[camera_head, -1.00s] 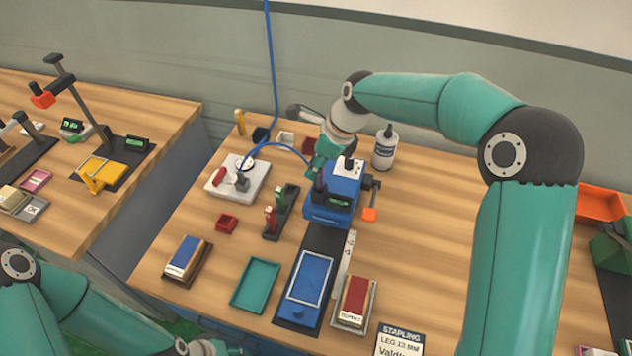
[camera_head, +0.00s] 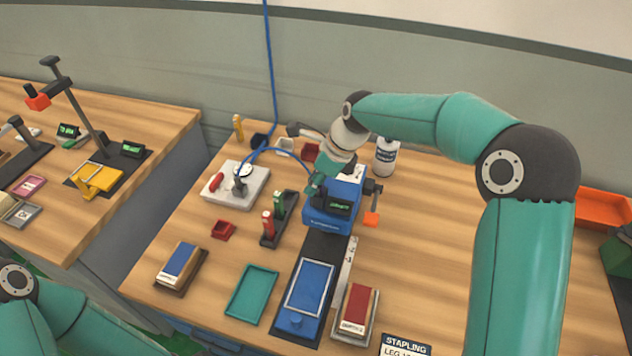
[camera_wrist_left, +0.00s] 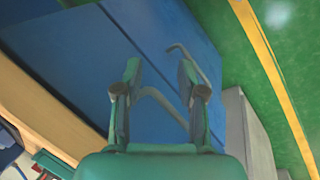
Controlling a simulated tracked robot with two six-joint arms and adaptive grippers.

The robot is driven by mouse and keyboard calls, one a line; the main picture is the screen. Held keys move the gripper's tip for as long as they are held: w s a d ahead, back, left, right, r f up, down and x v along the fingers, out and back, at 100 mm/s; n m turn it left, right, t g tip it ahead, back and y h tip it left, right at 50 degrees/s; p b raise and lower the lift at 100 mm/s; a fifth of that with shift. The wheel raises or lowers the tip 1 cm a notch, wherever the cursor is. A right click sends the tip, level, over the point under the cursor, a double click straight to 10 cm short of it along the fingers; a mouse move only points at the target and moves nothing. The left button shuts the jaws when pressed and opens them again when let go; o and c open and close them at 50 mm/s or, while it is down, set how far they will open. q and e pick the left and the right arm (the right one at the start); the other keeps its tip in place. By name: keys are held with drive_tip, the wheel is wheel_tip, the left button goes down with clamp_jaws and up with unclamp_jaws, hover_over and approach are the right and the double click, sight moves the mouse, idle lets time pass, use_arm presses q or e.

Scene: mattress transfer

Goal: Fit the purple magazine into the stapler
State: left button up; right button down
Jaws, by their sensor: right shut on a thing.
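The stapler (camera_head: 322,221) is the blue machine with a small green display at the back middle of the table. My right gripper (camera_head: 315,186) reaches down at its upper left side, shut on the purple magazine, of which almost nothing can be made out; I cannot tell how it sits in the stapler. A rack (camera_head: 267,240) left of the stapler holds a red magazine (camera_head: 267,224) and a green magazine (camera_head: 279,204).
A grey fixture (camera_head: 250,188) with a blue hose stands left of the stapler. In front lie a teal tray (camera_head: 251,294), a blue plate (camera_head: 309,290), and card stacks (camera_head: 181,263) and (camera_head: 357,308). A white bottle (camera_head: 386,156) stands behind. The table's right side is mostly clear.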

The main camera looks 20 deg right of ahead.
drive_tip(key=c, duration=1.2)
unclamp_jaws()
drive_tip(key=shift+s+f, duration=0.2)
drive_tip(key=shift+f, duration=0.2)
drive_tip(key=shift+c, duration=0.2)
drive_tip(key=shift+o, duration=1.2)
drive_tip(key=shift+w+f, duration=0.1)
drive_tip(key=shift+f, duration=0.05)
drive_tip(key=shift+w+a+p+v, duration=0.1)
drive_tip(key=shift+p+v, duration=1.55)
drive_tip(key=shift+v, duration=1.6)
drive_tip(key=shift+w+a+p+v, duration=0.15)
drive_tip(key=shift+p+v, duration=1.45)
drive_tip(key=shift+v, duration=1.7)
drive_tip(key=shift+d, duration=0.1)
